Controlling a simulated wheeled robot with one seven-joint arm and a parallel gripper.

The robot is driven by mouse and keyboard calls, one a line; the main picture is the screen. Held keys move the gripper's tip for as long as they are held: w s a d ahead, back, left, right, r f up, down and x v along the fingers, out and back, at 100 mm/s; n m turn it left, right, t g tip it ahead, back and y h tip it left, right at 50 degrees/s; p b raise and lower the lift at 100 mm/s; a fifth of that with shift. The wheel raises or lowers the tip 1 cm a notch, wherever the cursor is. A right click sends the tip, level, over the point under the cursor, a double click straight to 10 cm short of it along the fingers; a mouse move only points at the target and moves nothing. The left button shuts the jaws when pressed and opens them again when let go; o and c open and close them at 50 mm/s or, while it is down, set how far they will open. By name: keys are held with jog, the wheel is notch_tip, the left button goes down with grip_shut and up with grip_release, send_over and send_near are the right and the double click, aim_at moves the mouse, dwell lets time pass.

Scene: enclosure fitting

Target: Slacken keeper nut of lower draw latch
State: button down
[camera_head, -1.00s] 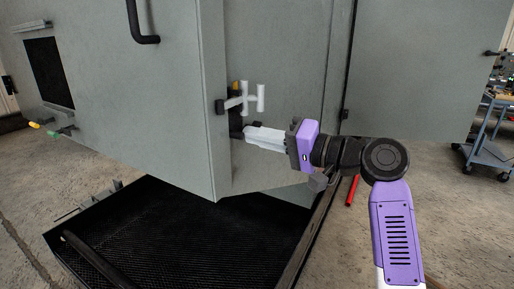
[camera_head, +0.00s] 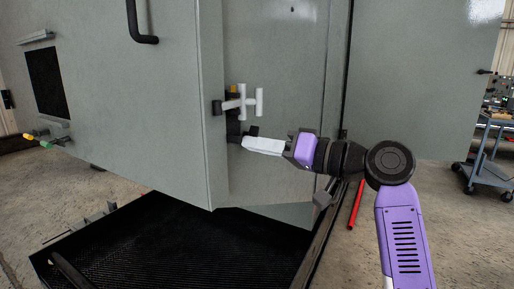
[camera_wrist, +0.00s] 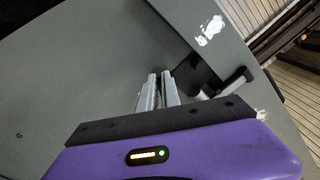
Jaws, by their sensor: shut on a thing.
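The lower draw latch (camera_head: 233,104) is on the edge of the grey cabinet door, with a pale T-shaped handle, a yellow part at its top and a dark lower part. My gripper (camera_head: 244,142) reaches in from the right, its pale fingers at the dark lower end of the latch. In the wrist view my gripper (camera_wrist: 160,75) has its fingers close together, tips against the dark latch part (camera_wrist: 185,76). They are shut on the keeper nut, which the fingers mostly hide. The handle stands just above the fingers, apart from them.
A black mesh tray (camera_head: 130,225) lies below the door. A black door handle (camera_head: 134,25) is higher up at left.

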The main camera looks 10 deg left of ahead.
jog(key=shift+w+d+r, duration=0.15)
jog(key=shift+d+r, duration=0.05)
jog(key=shift+r, duration=0.05)
jog(key=c, duration=1.6)
grip_release()
jog(key=shift+o, duration=0.2)
jog(key=shift+a+f, duration=0.1)
jog(key=v, duration=0.7)
jog(key=shift+s+d, duration=0.2)
jog(key=shift+d, duration=0.15)
